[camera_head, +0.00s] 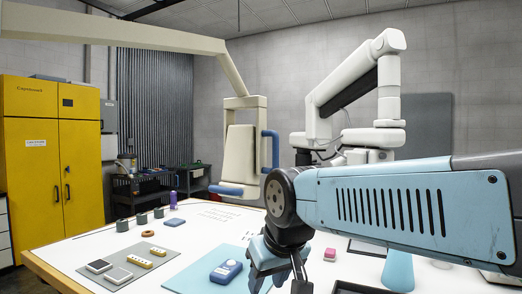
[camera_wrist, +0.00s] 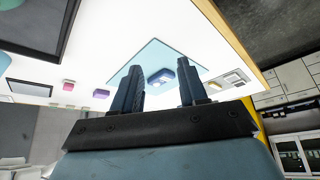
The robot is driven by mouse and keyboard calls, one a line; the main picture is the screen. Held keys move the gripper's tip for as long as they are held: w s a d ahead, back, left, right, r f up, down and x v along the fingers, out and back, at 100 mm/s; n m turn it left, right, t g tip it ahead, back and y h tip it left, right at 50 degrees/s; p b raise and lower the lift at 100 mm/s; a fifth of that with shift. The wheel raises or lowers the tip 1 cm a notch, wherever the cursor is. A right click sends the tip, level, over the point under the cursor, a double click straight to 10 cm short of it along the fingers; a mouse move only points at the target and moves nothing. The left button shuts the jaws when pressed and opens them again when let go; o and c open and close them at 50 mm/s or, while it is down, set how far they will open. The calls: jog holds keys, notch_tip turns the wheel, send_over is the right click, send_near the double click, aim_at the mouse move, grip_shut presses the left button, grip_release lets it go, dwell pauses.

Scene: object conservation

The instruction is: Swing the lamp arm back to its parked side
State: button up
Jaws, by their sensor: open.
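The cream lamp arm (camera_head: 130,36) reaches in from the upper left and bends down to a hanging lamp head (camera_head: 240,152) above the middle of the table. The head has a blue handle (camera_head: 270,149) on its right side and a blue pad along its bottom. My gripper (camera_head: 278,278) is low at the front of the table, below and right of the lamp head and apart from it. In the wrist view my gripper (camera_wrist: 161,88) has its two fingers spread with nothing between them. The lamp does not show in the wrist view.
A blue device (camera_head: 226,271) lies on a light blue mat left of my gripper; it also shows in the wrist view (camera_wrist: 161,78). A grey mat (camera_head: 128,265) holds small boxes. A white jointed arm (camera_head: 345,90) stands behind. A yellow cabinet (camera_head: 45,150) is far left.

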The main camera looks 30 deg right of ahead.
jog(key=shift+o, duration=0.3)
jog(key=shift+o, duration=0.2)
jog(key=shift+w+a+r+m, duration=0.1)
jog(key=shift+w+r+m, duration=0.1)
jog(key=shift+w+m, duration=0.3)
jog(key=w+d+r+m+y, duration=0.1)
jog(key=w+r+m+y, duration=0.5)
jog(key=m, duration=0.4)
jog(key=m+t, duration=1.1)
jog(key=m, duration=1)
send_near(278, 148)
jog(key=x, duration=1.1)
jog(key=shift+w, duration=0.2)
jog(key=shift+c, duration=0.2)
grip_shut()
